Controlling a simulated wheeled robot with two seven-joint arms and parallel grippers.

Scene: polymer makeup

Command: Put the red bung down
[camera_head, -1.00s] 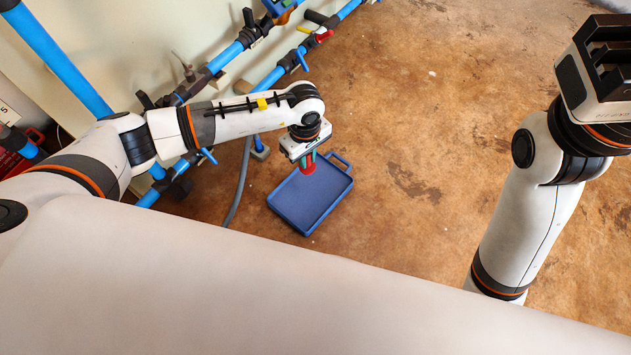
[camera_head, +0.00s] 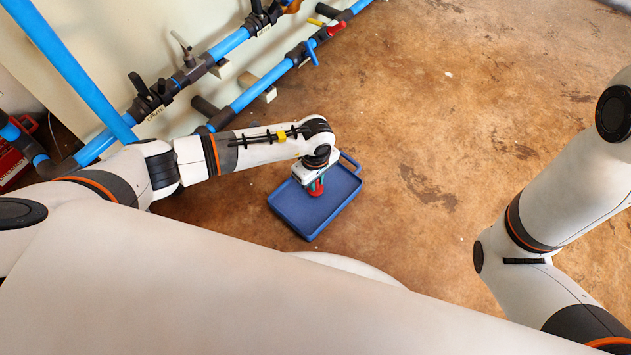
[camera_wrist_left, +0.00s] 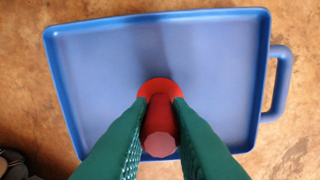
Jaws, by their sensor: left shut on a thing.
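The red bung (camera_head: 317,187) is held between the green fingers of my left gripper (camera_head: 315,182). In the left wrist view the bung (camera_wrist_left: 160,125) is upright, with a wide red flange at its far end and a paler round end towards the camera. The fingers (camera_wrist_left: 158,108) are shut on its sides. The bung is over the blue tray (camera_head: 290,208), which has a raised rim and a handle. I cannot tell whether the bung touches the tray floor. My right gripper is out of view.
The blue tray lies on a brown, stained floor (camera_head: 450,180). Blue pipes (camera_head: 262,88) with black fittings and valves run along the pale wall at the upper left. The tray is otherwise empty, and the floor to its right is clear.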

